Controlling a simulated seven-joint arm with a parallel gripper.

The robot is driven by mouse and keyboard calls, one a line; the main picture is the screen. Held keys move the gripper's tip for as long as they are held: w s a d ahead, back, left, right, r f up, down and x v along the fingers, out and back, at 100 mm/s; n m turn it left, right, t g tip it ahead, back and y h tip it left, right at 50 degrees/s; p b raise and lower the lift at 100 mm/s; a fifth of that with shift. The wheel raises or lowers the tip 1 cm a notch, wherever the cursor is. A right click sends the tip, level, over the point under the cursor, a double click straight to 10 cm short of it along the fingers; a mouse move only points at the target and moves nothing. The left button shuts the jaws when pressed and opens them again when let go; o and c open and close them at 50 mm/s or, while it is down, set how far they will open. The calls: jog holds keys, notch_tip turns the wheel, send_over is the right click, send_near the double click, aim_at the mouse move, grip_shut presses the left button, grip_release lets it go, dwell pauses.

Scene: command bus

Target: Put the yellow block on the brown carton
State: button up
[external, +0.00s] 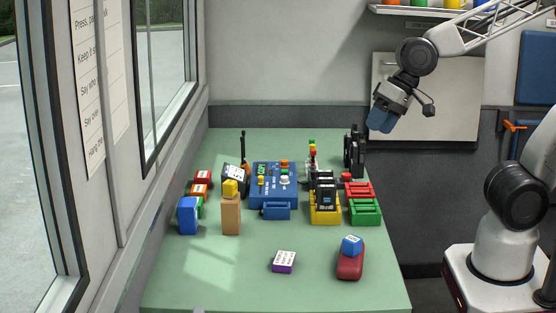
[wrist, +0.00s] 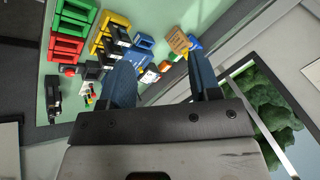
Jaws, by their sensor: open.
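The brown carton (external: 231,217) stands upright at the left middle of the green table. The yellow block (external: 230,188) appears to rest on top of the carton in the external view. In the wrist view, the yellow block (wrist: 172,57) shows at the end of the carton (wrist: 178,41), between my fingers in the picture but far beyond them. My gripper (external: 381,121) is open and empty, high above the table's back right, well apart from both. Its blue fingers are spread in the wrist view (wrist: 160,60).
A blue block (external: 188,215) stands left of the carton, with red and orange blocks behind. A blue control box (external: 273,190) is to its right. Yellow, red and green crates (external: 364,212) stand farther right. A red case (external: 350,266) bears a blue cube. The front left is clear.

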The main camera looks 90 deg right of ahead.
jog(key=s+d+n+g+h, duration=0.1)
jog(key=s+d+n+g, duration=0.1)
jog(key=s+n, duration=0.5)
jog(key=s+r, duration=0.1)
jog(key=s, duration=0.3)
jog(key=shift+d+n+g, duration=0.3)
jog(key=shift+n+g, duration=0.1)
dwell(0.5)
